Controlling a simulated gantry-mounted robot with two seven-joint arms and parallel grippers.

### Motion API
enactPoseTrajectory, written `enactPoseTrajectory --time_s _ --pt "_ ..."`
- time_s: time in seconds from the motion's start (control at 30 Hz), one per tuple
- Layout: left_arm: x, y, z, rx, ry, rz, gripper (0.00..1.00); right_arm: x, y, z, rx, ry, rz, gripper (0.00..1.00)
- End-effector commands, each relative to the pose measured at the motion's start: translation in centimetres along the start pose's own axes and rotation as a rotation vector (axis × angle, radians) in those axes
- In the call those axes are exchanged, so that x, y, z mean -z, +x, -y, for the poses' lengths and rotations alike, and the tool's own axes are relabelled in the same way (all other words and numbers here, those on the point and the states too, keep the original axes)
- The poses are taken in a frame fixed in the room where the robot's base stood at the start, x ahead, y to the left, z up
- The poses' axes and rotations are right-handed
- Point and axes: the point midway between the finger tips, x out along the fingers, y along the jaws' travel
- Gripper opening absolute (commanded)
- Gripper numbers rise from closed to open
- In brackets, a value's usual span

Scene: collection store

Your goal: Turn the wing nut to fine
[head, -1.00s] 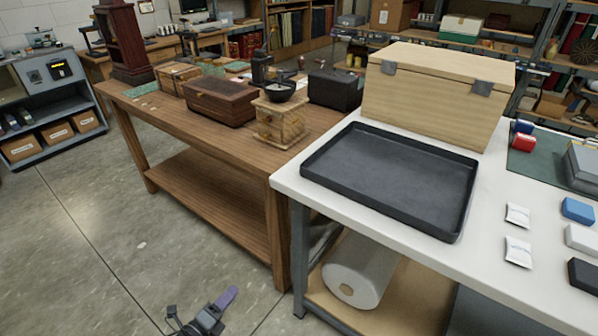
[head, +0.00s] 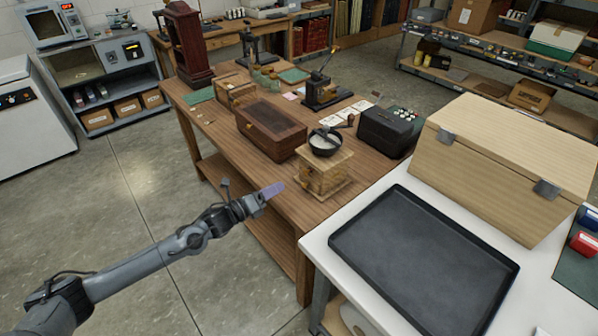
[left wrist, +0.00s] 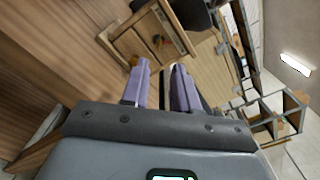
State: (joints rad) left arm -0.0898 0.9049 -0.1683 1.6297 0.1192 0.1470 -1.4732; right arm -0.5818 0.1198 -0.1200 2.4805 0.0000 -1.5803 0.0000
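A wooden coffee grinder (head: 322,174) with a dark bowl (head: 325,146) and a crank on top stands on the near end of the brown wooden table. My left gripper (head: 273,190) is to the left of the grinder, pointing toward it and apart from it. In the left wrist view, its two purple fingers (left wrist: 160,82) are apart with nothing between them. My right gripper is not in view.
A dark wooden box (head: 270,132) and a black case (head: 389,132) stand near the grinder on the brown table (head: 238,158). A black tray (head: 425,258) and a large pale wooden chest (head: 505,165) are on the white table to the right. Open floor lies left.

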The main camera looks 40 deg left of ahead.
Motion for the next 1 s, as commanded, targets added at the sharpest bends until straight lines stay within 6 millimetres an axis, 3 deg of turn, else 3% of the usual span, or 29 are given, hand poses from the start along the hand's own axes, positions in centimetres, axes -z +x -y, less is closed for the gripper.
enactPoseTrajectory --time_s 0.6,1.0 --pt "0.1 8.0 -0.1 0.000 -0.002 0.001 0.29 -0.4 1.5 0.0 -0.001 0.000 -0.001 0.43" --pt "0.1 9.9 0.0 0.000 -0.001 -0.001 0.29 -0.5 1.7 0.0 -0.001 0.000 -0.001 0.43"
